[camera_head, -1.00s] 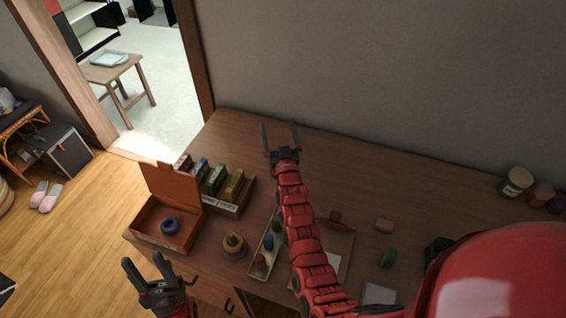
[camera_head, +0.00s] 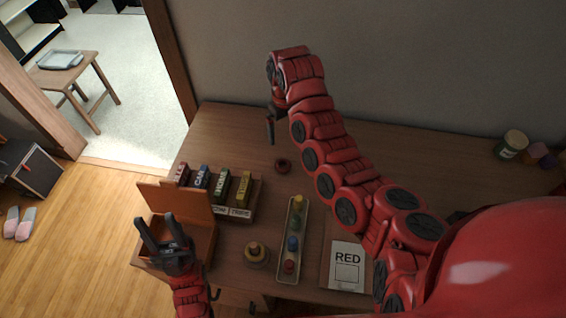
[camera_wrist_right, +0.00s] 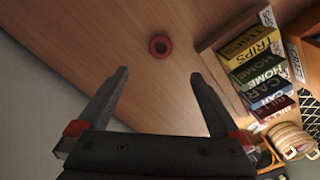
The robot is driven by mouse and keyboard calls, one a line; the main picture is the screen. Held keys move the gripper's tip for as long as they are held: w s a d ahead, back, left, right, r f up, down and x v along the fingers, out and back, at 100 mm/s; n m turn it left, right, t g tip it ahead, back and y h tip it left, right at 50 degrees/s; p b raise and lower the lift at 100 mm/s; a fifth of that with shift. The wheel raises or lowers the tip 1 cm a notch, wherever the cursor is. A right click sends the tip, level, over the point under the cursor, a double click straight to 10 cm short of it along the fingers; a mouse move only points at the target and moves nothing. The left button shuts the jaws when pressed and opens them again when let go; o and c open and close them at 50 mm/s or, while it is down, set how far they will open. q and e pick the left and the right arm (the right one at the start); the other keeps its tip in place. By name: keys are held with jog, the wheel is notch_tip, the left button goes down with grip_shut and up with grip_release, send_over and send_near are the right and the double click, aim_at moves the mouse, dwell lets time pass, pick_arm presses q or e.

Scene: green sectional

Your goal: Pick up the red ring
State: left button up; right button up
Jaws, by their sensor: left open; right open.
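The red ring (camera_head: 283,165) lies flat on the bare desk near the back, right of the book rack. It also shows in the right wrist view (camera_wrist_right: 160,46), beyond my open fingertips and roughly between their lines. My right gripper (camera_head: 270,128) hangs above the desk, up and slightly left of the ring, and is open and empty; it also shows in the right wrist view (camera_wrist_right: 158,72). My left gripper (camera_head: 160,232) is open and empty in front of the wooden box, far from the ring.
An open wooden box (camera_head: 203,243) stands at the desk's left. A rack of labelled blocks (camera_head: 240,213) is behind it. A peg stand (camera_head: 256,254), a tray with coloured pegs (camera_head: 305,240) and a RED card (camera_head: 347,265) are in front. Desk around the ring is clear.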

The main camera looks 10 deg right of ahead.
jog(key=b, duration=0.6)
send_near(283, 168)
jog(key=shift+s+d, duration=0.15)
jog(key=shift+s, duration=0.05)
jog(key=shift+d+f+p, duration=0.1)
jog(key=shift+f+p, duration=0.4)
jog(key=shift+p, duration=0.3)
jog(key=shift+f+p, duration=0.35)
jog(key=shift+f, duration=0.2)
jog(key=shift+w+a+f+p, duration=0.15)
jog(key=shift+f+p, duration=0.15)
jog(key=shift+f, duration=0.85)
jog(key=shift+w+a+f+p, duration=0.15)
jog(key=shift+f+p, duration=0.15)
jog(key=shift+f, duration=0.85)
jog(key=c, duration=1.3)
jog(key=shift+r, duration=0.2)
